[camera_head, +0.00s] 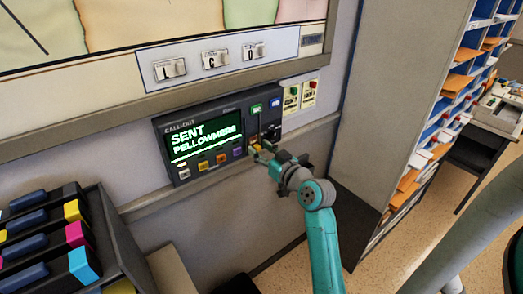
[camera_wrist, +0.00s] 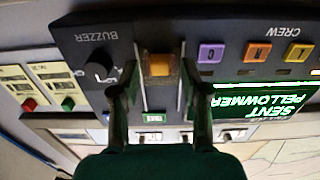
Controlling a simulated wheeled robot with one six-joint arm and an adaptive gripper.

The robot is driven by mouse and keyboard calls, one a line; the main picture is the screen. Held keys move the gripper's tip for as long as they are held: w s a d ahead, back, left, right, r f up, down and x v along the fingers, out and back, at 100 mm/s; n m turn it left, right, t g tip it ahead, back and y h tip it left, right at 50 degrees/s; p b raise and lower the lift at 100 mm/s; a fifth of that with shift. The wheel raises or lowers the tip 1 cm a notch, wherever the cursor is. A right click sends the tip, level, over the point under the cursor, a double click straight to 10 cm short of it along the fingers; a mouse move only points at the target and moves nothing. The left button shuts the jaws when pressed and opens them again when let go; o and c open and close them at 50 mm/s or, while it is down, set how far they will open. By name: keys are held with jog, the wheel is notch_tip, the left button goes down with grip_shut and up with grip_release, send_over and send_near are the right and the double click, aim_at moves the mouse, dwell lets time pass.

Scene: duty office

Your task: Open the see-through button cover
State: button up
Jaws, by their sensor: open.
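The dark call-out panel (camera_head: 215,115) is on the wall, its green screen reading "SENT PELLOWMERE". My gripper (camera_head: 258,151) is at the panel's lower right part. In the wrist view, which shows the panel upside down, my gripper (camera_wrist: 161,70) is open, one finger on each side of an amber block (camera_wrist: 159,65). Thin pale strips stand along the inner sides of the fingers; I cannot tell whether they are finger pads or walls of the see-through cover. The cover itself is not clearly made out. Whether the fingers touch anything is not clear.
A black "BUZZER" knob (camera_wrist: 98,71) sits beside one finger. Purple (camera_wrist: 209,54) and orange (camera_wrist: 257,51) crew buttons lie on the other side. Small switch boxes (camera_head: 300,95) are right of the panel. A tall pigeonhole cabinet (camera_head: 385,110) stands further right.

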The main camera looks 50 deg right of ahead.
aim_at(252, 127)
grip_shut()
notch_tip(252, 127, up, 6)
jog(key=shift+f, duration=0.15)
dwell(0.3)
grip_release()
jog(key=shift+s, duration=0.1)
jog(key=v, duration=1.2)
jog(key=shift+f, duration=0.1)
dwell(0.3)
